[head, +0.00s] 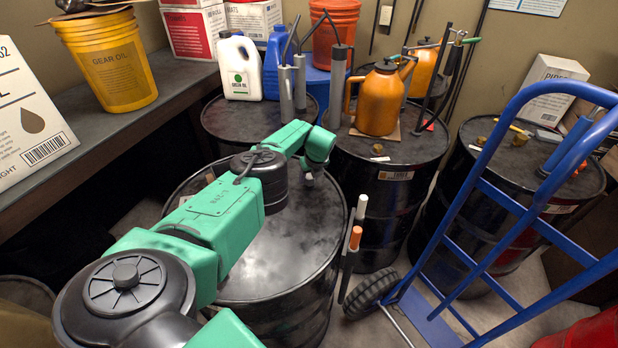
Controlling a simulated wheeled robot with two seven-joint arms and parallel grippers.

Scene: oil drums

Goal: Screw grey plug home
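My green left arm reaches from the lower left over the black drum (300,245) in front of me. Its wrist bends down at the drum's far right rim, and my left gripper (308,179) points down there, at or just above the lid. The fingers are small and mostly hidden by the wrist, so I cannot tell whether they are open or shut. My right gripper is not in view.
More black drums (390,215) stand behind and to the right, with an orange oil can (379,100), grey hand pumps (337,85) and a white jug (239,68) on them. A blue hand truck (470,262) stands close on the right. A bench with a yellow bucket (108,62) runs along the left.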

